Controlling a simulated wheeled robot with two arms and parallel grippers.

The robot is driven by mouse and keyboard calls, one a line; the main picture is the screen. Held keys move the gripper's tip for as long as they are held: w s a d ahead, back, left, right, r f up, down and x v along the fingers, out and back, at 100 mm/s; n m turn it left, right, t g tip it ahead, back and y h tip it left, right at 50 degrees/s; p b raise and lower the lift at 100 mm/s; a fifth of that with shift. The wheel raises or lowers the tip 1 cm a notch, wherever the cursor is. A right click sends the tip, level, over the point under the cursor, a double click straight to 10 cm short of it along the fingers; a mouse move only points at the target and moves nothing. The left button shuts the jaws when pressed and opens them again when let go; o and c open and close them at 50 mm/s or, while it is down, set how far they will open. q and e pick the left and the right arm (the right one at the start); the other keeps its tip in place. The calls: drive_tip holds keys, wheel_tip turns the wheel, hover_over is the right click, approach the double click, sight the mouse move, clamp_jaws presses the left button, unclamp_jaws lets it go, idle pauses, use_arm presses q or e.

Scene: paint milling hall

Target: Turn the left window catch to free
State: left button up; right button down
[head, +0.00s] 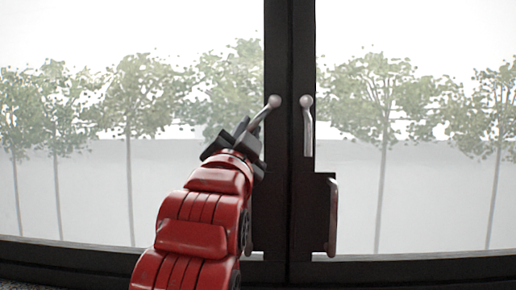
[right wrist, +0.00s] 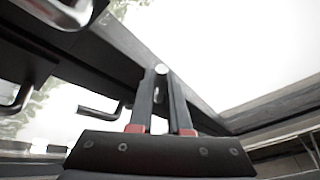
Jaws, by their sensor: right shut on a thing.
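The left window catch (head: 266,112) is a silver lever with a round pale pivot on the dark left window frame. It slants down and to the left from its pivot. My right gripper (head: 246,130), on the red arm, is shut on its lower end, which the jaws hide. In the right wrist view, my two gripper fingers (right wrist: 161,100) stand close together, with a pale round end of the catch (right wrist: 161,69) at their tips. My left gripper is not in view.
The right window catch (head: 308,128) hangs straight down close beside it on the right frame. Below it a pull handle (head: 333,215) sticks out from a dark plate. Glass panes lie on both sides, with trees outside. A dark sill rail (head: 400,268) runs along the bottom.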

sight(236, 107)
drive_tip(key=m, duration=0.1)
drive_tip(key=a+r+m+h, duration=0.1)
drive_tip(key=shift+r+m+g+p, duration=0.1)
drive_tip(key=shift+m+g+p, duration=0.2)
drive_tip(key=shift+m+p, duration=0.1)
drive_tip(key=m+h+p, duration=0.1)
drive_tip(key=r+m+g+p, duration=0.1)
drive_tip(key=m, duration=0.1)
drive_tip(key=a+r+m+h+p, duration=0.1)
drive_tip(key=shift+m+h, duration=0.3)
drive_tip(key=shift+m, duration=0.1)
drive_tip(key=shift+a+r+m+g+h+p, duration=0.1)
drive_tip(key=shift+r+m+g+h+p, duration=0.25)
drive_tip(key=shift+m+p, duration=0.45)
drive_tip(key=shift+a+r+m+g+h+p, duration=0.15)
drive_tip(key=shift+m+g+p, duration=0.3)
drive_tip(key=shift+m+p, duration=0.3)
drive_tip(key=shift+d, duration=0.15)
drive_tip(key=c, duration=0.9)
unclamp_jaws()
drive_tip(key=shift+o, duration=0.2)
drive_tip(key=shift+f, duration=0.1)
